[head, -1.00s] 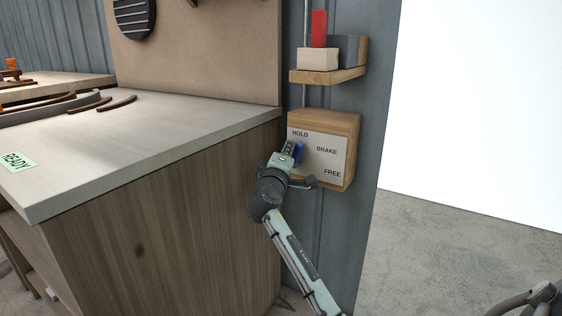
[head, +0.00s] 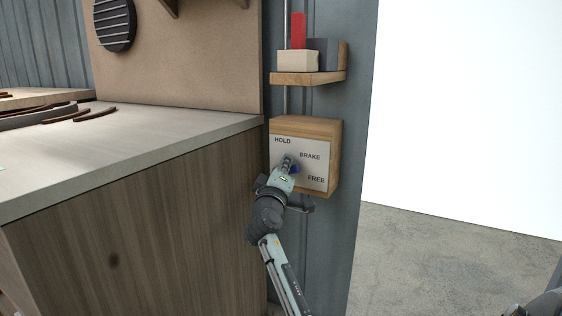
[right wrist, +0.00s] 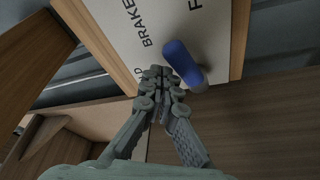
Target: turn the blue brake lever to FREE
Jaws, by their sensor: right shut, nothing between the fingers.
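The blue brake lever (head: 296,169) is on the pale plate (head: 312,177) of a wooden brake box, mostly behind my right gripper. Its blue grip lies near the middle of the plate, below BRAKE and between the HOLD and FREE labels. The right wrist view shows the rounded blue lever (right wrist: 178,55) with a grey end. My right gripper (head: 287,160) is shut with nothing between its fingers. In the right wrist view its fingertips (right wrist: 161,75) are right beside the lever, on the HOLD side; contact looks likely. My left gripper is not in view.
A wooden shelf (head: 300,79) with a red block (head: 299,31) and a pale block (head: 297,61) is above the box. A workbench (head: 130,145) with several curved brown strips stands at the left. Open concrete floor (head: 430,235) lies at the right.

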